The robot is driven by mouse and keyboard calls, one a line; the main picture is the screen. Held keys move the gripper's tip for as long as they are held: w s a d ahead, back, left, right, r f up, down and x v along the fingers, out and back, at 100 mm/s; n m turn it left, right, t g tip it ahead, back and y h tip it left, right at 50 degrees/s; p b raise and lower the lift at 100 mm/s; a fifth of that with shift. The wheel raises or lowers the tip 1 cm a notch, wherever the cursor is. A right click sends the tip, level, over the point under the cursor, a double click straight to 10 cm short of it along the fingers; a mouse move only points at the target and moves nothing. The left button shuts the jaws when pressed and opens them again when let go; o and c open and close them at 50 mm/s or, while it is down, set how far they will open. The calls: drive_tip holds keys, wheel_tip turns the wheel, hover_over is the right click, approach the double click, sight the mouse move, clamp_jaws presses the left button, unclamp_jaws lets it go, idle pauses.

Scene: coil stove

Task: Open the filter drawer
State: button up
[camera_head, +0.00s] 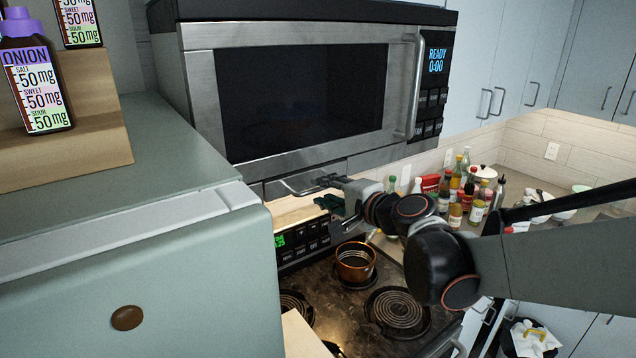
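A steel microwave (205,95) hangs above the stove, with a narrow steel front panel (385,155) along its underside. I take this low panel for the filter drawer front. A thin bar handle (300,189) shows under the microwave, left of centre. My gripper (328,192) is at the right part of this handle, with the arm reaching in from the right. The fingers are small and dark and partly overlap the handle. I cannot tell whether they touch it or are closed around it. My gripper and wrist hide part of the panel's lower edge.
A coil stove (340,315) with a copper pot (355,262) lies below my arm. Bottles (468,195) crowd the counter behind my arm. The microwave door handle (415,85) juts out above my wrist.

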sight(322, 189)
drive_tip(key=shift+x, duration=1.55)
drive_tip(key=shift+c, duration=0.5)
clamp_jaws()
